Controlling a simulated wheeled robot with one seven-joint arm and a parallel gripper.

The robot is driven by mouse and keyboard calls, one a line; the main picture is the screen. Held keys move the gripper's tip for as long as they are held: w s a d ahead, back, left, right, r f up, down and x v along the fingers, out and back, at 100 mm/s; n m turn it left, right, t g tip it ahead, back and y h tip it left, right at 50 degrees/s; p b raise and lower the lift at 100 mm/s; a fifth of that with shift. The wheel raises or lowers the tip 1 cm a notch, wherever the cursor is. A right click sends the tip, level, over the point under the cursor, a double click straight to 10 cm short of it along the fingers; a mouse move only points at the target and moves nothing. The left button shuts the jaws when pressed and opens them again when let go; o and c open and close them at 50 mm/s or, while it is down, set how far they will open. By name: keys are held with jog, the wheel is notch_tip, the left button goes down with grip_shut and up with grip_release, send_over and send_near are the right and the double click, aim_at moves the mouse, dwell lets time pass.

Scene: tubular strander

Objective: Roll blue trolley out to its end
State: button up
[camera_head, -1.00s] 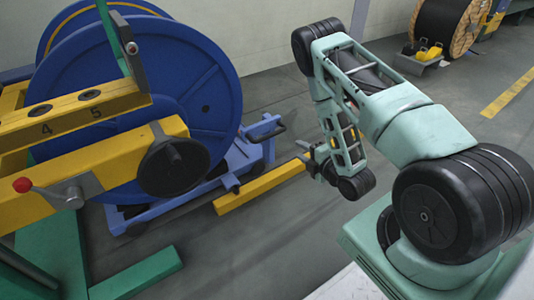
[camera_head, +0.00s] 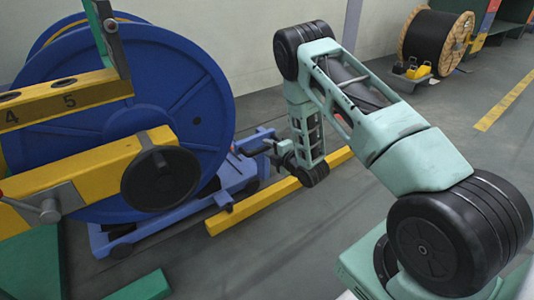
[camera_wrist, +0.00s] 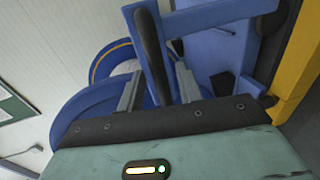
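The blue trolley (camera_head: 232,176) stands low on the floor under a large blue reel (camera_head: 190,100). A dark handle bar sticks out at its right end. My gripper (camera_head: 270,148) is at that handle end, reaching down from the right. In the wrist view my gripper (camera_wrist: 158,88) has its two grey fingers apart, with the black handle (camera_wrist: 151,55) running between them. A gap shows beside the right finger, so the fingers do not look closed on it. The trolley's blue frame (camera_wrist: 215,18) shows beyond. Contact with the handle cannot be told.
A yellow floor rail (camera_head: 255,202) runs along the trolley's near side. The yellow machine arm (camera_head: 90,165) with a black disc stands in front of the reel. A cable drum (camera_head: 432,40) and yellow chocks (camera_head: 412,70) are at the back. Floor to the right is clear.

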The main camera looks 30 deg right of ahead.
jog(key=shift+x, duration=0.95)
grip_shut()
